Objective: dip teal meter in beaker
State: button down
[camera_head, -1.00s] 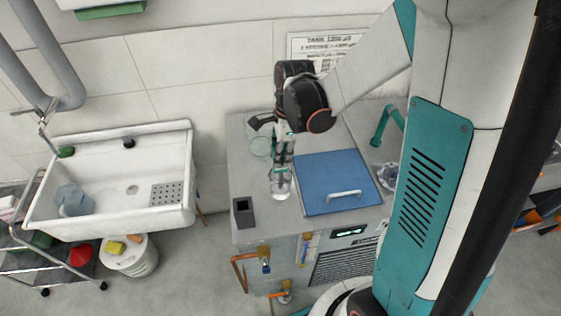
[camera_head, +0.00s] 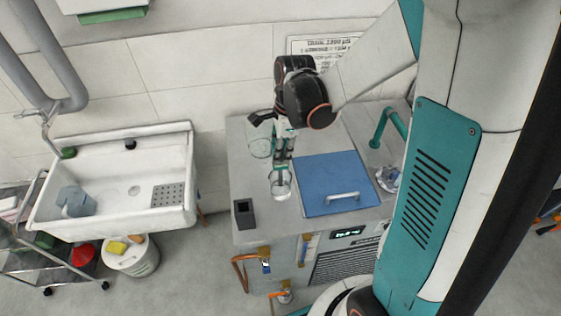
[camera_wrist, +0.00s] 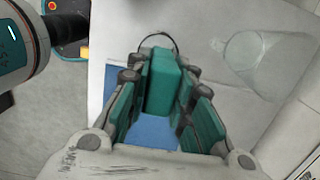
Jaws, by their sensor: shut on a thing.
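My gripper (camera_head: 282,152) points down over the left part of the counter. It is shut on the teal meter (camera_wrist: 162,85), which sits upright between the finger pads in the wrist view. A clear glass beaker (camera_head: 281,187) stands directly below the gripper at the front of the counter, left of the blue lid. The fingers and meter line up with its mouth in the head view. Whether the meter's lower end is inside the glass cannot be told. In the wrist view the meter and fingers hide most of what lies below.
A second clear glass vessel (camera_head: 260,146) stands behind and left, also seen in the wrist view (camera_wrist: 252,62). A blue lid (camera_head: 335,180) with a handle is right of the beaker. A dark grey holder (camera_head: 244,213) stands at the front left counter edge. A teal tap (camera_head: 388,125) is at right.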

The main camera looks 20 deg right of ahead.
jog(key=shift+r+p, duration=3.25)
jog(key=shift+r, duration=1.75)
